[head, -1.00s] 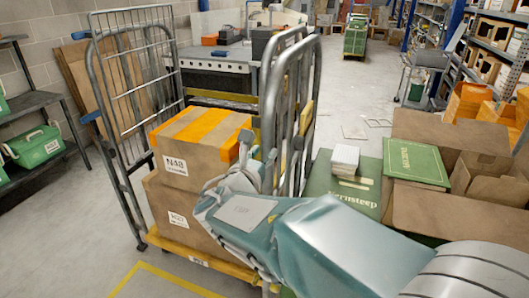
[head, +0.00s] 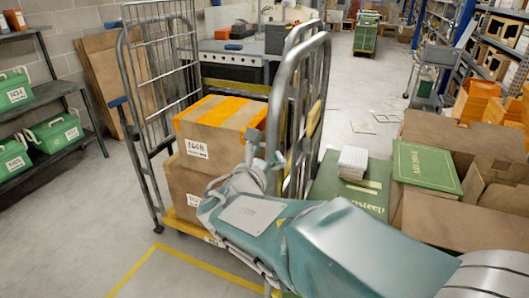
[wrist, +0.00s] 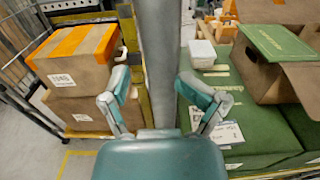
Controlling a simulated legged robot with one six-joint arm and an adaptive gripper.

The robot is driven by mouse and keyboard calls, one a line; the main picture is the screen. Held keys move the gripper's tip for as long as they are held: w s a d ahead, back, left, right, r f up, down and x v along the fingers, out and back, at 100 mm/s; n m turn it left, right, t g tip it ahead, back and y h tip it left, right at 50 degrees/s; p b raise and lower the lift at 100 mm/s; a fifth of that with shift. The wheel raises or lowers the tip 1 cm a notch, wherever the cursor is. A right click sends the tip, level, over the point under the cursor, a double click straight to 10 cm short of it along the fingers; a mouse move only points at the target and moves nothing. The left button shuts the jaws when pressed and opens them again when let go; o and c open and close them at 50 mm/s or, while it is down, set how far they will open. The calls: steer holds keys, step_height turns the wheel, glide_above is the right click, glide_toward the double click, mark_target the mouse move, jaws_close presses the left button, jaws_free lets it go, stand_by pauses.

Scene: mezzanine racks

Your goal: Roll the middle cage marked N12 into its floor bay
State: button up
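A grey tubular roll cage (head: 128,90) on a yellow base stands left of centre, loaded with two stacked cardboard boxes (head: 225,115), the upper one with orange tape. A small tag on its base edge is too small to read, so I cannot confirm N12. My gripper (head: 258,155) is at the cage's near right upright. In the wrist view, my gripper (wrist: 160,95) is open, with its fingers spread either side of a grey post (wrist: 160,55) and gaps showing on both sides. Yellow floor lines (head: 165,250) run in front of the cage; the bay they mark is only partly visible.
Green boxes (head: 350,190) and open cartons (head: 475,145) stand close on the right. A shelf with green crates (head: 55,132) is at the left wall. A workbench (head: 235,70) stands behind the cage.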

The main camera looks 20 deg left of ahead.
steer(key=shift+w+d, duration=0.1)
steer(key=shift+d, duration=0.1)
steer(key=s+a, duration=0.1)
steer(key=s, duration=1.1)
